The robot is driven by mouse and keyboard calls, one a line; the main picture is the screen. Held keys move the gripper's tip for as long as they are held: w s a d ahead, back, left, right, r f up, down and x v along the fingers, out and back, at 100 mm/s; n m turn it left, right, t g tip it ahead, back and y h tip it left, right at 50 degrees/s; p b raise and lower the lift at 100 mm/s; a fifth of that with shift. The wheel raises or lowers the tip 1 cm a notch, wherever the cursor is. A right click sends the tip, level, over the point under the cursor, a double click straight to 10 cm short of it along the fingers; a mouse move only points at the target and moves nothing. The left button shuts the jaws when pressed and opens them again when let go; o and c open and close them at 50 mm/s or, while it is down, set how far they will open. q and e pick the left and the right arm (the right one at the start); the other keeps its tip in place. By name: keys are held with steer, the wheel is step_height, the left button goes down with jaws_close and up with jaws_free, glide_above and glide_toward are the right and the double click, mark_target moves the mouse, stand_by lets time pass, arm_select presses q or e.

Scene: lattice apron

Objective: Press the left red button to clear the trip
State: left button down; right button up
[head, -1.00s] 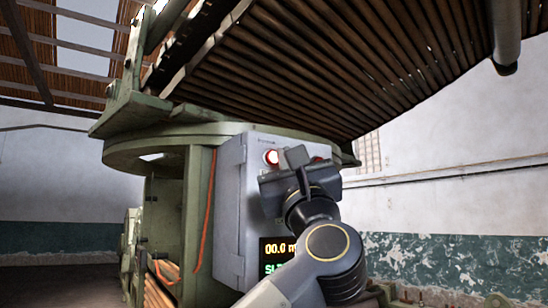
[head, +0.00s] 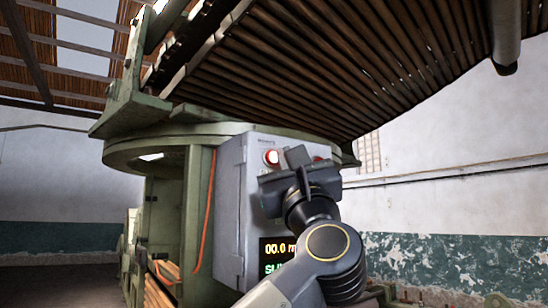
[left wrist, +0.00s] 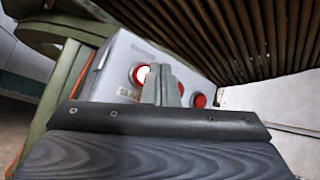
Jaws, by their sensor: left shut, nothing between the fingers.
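The left red button (head: 271,157) sits high on the front of a grey control box (head: 230,210). It has a bright, pale centre, and it also shows in the left wrist view (left wrist: 141,74). My left gripper (head: 297,156) is shut and empty. Its fingertips are just right of the left button in the head view; I cannot tell how far they are from the panel. In the left wrist view the fingers (left wrist: 160,84) partly cover the panel between the buttons. Another red button (left wrist: 199,100) is farther right. My right gripper is not in view.
A display (head: 275,256) with lit digits is low on the box, partly behind my left arm. A green machine frame (head: 172,215) with an orange cable (head: 206,215) stands left of it. Dark slats (head: 300,70) overhang the box closely. Open room lies to the right.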

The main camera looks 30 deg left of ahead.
arm_select(q)
steer(key=shift+a, duration=0.15)
steer(key=shift+w+a, duration=0.2)
steer(key=shift+a, duration=0.05)
steer(key=shift+w+a+b, duration=0.15)
steer(key=shift+a+b, duration=0.3)
steer(key=shift+a, duration=0.05)
stand_by(1.0)
steer(key=shift+d, duration=0.1)
steer(key=shift+s+d, duration=0.35)
steer(key=shift+d, duration=0.45)
steer(key=shift+s+d, duration=0.3)
steer(key=shift+d, duration=0.45)
steer(key=shift+s+d, duration=0.35)
steer(key=shift+d, duration=0.45)
steer(key=shift+s+d, duration=0.3)
steer(key=shift+d, duration=0.45)
